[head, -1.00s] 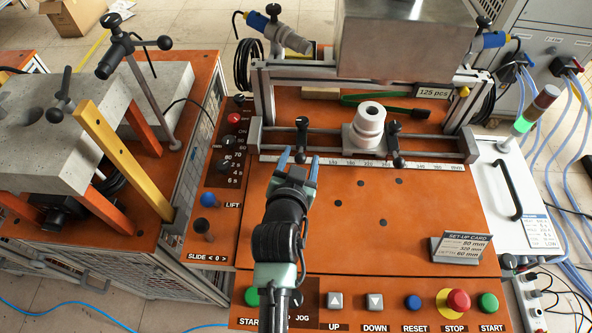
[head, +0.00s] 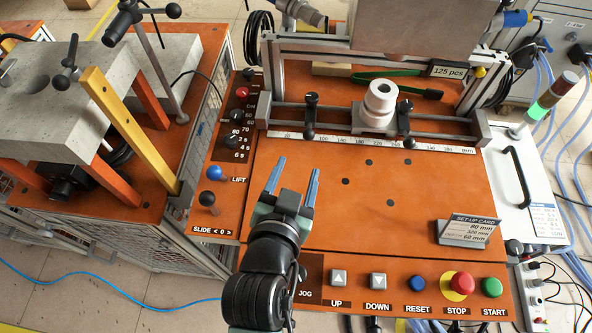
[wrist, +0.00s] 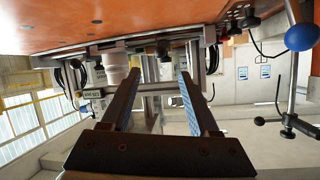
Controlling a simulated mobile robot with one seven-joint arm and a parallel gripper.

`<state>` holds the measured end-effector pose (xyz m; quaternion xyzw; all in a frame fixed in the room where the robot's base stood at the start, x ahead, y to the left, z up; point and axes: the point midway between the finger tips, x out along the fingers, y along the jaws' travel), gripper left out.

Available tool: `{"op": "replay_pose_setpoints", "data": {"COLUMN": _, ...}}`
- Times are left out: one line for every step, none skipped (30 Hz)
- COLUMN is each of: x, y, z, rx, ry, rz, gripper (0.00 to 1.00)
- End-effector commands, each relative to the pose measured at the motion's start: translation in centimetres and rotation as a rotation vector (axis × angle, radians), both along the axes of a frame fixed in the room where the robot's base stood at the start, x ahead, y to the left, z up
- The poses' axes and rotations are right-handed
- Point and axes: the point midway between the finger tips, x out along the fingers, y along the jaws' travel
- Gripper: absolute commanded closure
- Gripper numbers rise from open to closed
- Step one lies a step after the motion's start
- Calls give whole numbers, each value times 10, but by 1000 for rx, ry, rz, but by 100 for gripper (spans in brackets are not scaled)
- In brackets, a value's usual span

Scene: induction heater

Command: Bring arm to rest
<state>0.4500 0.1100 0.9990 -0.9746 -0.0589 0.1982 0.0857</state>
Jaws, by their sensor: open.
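My gripper (head: 292,176) is open and empty in the head view, its two blue fingers spread apart and pointing away from me. It is over the front left part of the orange machine table (head: 340,225). Its fingers also show in the wrist view (wrist: 155,92), with nothing between them. The wrist picture shows the orange surface along its top edge.
The white cylindrical workpiece (head: 380,100) stands on the scale rail at the back. A set-up card (head: 466,232) stands at the right. Push buttons (head: 417,284) line the front edge. A lift lever (head: 214,173) is at left. The middle of the table is clear.

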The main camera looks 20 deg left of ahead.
Motion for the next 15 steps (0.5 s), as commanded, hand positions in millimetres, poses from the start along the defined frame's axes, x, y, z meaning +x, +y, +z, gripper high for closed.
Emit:
{"op": "replay_pose_setpoints", "data": {"x": 0, "y": 0, "z": 0, "rx": 0, "ry": 0, "rz": 0, "gripper": 39}}
{"op": "replay_pose_setpoints", "data": {"x": 0, "y": 0, "z": 0, "rx": 0, "ry": 0, "rz": 0, "gripper": 39}}
{"op": "replay_pose_setpoints", "data": {"x": 0, "y": 0, "z": 0, "rx": 0, "ry": 0, "rz": 0, "gripper": 39}}
{"op": "replay_pose_setpoints", "data": {"x": 0, "y": 0, "z": 0, "rx": 0, "ry": 0, "rz": 0, "gripper": 39}}
{"op": "replay_pose_setpoints", "data": {"x": 0, "y": 0, "z": 0, "rx": 0, "ry": 0, "rz": 0, "gripper": 39}}
{"op": "replay_pose_setpoints", "data": {"x": 0, "y": 0, "z": 0, "rx": 0, "ry": 0, "rz": 0, "gripper": 39}}
{"op": "replay_pose_setpoints", "data": {"x": 0, "y": 0, "z": 0, "rx": 0, "ry": 0, "rz": 0, "gripper": 39}}
{"op": "replay_pose_setpoints", "data": {"x": 0, "y": 0, "z": 0, "rx": 0, "ry": 0, "rz": 0, "gripper": 39}}
{"op": "replay_pose_setpoints", "data": {"x": 0, "y": 0, "z": 0, "rx": 0, "ry": 0, "rz": 0, "gripper": 39}}
{"op": "replay_pose_setpoints", "data": {"x": 0, "y": 0, "z": 0, "rx": 0, "ry": 0, "rz": 0, "gripper": 39}}
{"op": "replay_pose_setpoints", "data": {"x": 0, "y": 0, "z": 0, "rx": 0, "ry": 0, "rz": 0, "gripper": 39}}
{"op": "replay_pose_setpoints", "data": {"x": 0, "y": 0, "z": 0, "rx": 0, "ry": 0, "rz": 0, "gripper": 39}}
{"op": "replay_pose_setpoints", "data": {"x": 0, "y": 0, "z": 0, "rx": 0, "ry": 0, "rz": 0, "gripper": 39}}
{"op": "replay_pose_setpoints", "data": {"x": 1, "y": 0, "z": 1, "rx": 1, "ry": -3, "rz": 0, "gripper": 39}}
{"op": "replay_pose_setpoints", "data": {"x": 4, "y": 0, "z": 6, "rx": 3, "ry": -13, "rz": -1, "gripper": 39}}
